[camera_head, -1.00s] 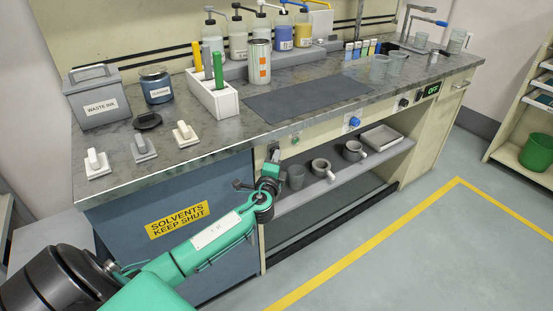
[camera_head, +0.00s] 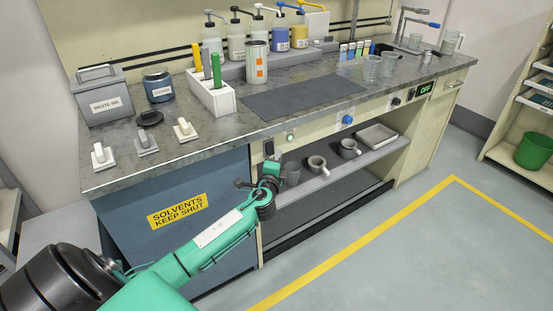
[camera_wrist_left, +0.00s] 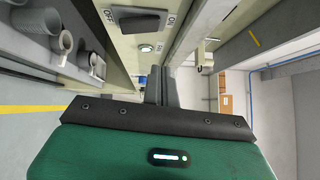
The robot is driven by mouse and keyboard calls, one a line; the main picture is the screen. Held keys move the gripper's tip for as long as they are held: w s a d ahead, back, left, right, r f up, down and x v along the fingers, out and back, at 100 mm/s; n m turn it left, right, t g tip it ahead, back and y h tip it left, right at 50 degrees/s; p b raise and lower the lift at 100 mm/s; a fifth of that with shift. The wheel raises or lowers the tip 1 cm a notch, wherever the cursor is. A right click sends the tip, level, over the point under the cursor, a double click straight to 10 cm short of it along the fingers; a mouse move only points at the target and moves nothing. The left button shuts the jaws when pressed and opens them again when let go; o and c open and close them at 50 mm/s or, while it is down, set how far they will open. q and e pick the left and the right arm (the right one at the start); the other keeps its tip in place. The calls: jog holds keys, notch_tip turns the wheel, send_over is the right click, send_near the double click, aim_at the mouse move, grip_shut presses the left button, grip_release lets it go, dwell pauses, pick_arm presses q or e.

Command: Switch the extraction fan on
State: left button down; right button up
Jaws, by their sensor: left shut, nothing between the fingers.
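A dark rocker switch (camera_wrist_left: 140,22) with OFF and ON labels sits on the bench's front panel in the left wrist view. It also shows in the head view (camera_head: 269,147). I cannot tell which way the rocker is tilted. In the head view the left gripper (camera_head: 270,168) is just below the switch. My right gripper is not in view.
A blue knob (camera_head: 347,119), a dark knob (camera_head: 396,101) and a display reading OFF (camera_head: 426,89) are farther right along the panel. The shelf below holds mugs (camera_head: 317,164) and a tray (camera_head: 376,136). The floor in front is clear.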

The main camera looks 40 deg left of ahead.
pick_arm(q)
jog(key=v, duration=0.9)
jog(key=shift+a+r, duration=0.25)
jog(key=shift+r, duration=0.5)
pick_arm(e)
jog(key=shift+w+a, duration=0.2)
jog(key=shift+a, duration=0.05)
